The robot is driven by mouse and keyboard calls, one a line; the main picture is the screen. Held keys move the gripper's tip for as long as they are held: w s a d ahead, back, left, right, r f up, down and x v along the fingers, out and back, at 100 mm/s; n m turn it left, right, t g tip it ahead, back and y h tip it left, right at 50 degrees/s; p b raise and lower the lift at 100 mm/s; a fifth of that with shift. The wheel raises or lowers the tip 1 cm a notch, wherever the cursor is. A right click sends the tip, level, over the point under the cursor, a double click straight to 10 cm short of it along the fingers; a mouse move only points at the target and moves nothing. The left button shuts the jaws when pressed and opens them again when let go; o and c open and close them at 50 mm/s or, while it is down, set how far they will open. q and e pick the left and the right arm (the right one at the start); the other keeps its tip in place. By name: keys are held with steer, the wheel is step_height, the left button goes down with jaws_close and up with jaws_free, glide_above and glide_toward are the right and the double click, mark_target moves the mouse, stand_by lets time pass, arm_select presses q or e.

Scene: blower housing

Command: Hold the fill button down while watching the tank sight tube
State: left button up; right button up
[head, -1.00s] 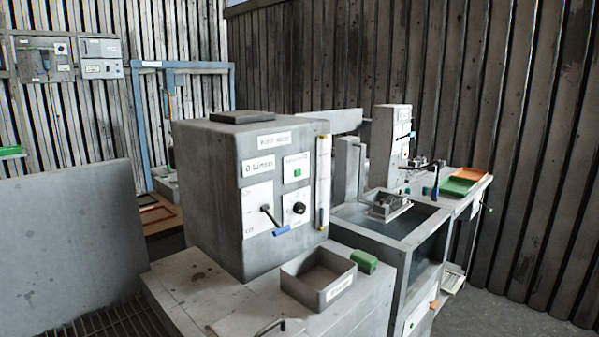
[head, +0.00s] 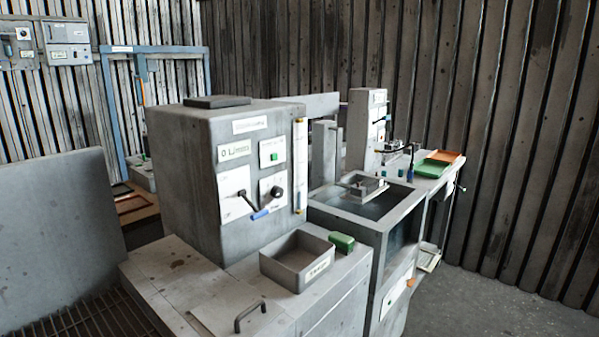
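A grey box-shaped tank unit (head: 190,180) stands on a pale bench. Its front face carries labels too small to read. A green button (head: 274,157) sits on a white plate at the upper right of that face; I cannot tell whether it is the fill button. A tall, narrow sight tube (head: 300,168) with yellowish ends runs down the right edge of the face. Below the button are a lever with a blue handle (head: 260,214) and a black knob (head: 277,192). Nothing touches the button. Neither of my grippers is in view.
An open grey tray (head: 290,263) and a green block (head: 342,242) are on the bench before the unit. A dark handle (head: 250,316) is at the bench front. A sunken basin (head: 372,206) stands to the right. Bare floor (head: 490,300) lies at the lower right.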

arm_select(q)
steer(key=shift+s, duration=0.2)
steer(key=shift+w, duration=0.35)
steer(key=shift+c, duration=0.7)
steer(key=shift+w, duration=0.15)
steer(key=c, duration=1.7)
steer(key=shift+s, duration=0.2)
